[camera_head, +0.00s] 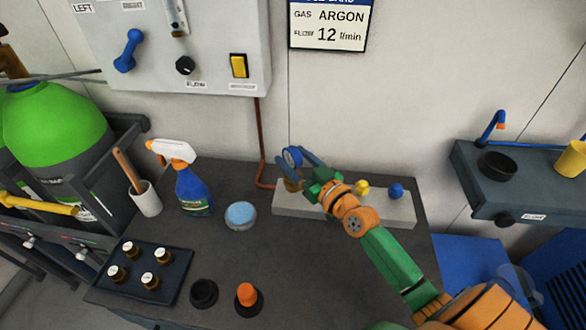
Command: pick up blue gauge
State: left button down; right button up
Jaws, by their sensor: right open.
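A blue gauge (292,157) with a round face stands at the left end of a light grey block (345,208), above a brass-coloured fitting (293,185). My right gripper (303,164) reaches in from the lower right, and its open fingers are right at the gauge. I cannot tell whether they touch it. A smaller blue knob (396,190) and a yellow one (362,188) sit further right on the block. My left gripper is not in view.
A spray bottle (193,188), a light blue round tub (240,215) and a tray (178,262) of small bottles stand left on the dark bench. A control panel (220,55) hangs behind. A shelf (480,200) is at the right.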

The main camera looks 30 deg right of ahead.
aim_at(285, 150)
jog(key=w, duration=0.3)
jog(key=shift+w+a+r, duration=0.1)
jog(key=shift+w+a, duration=0.3)
jog(key=shift+s, duration=0.1)
grip_shut()
jog(key=shift+r, duration=0.1)
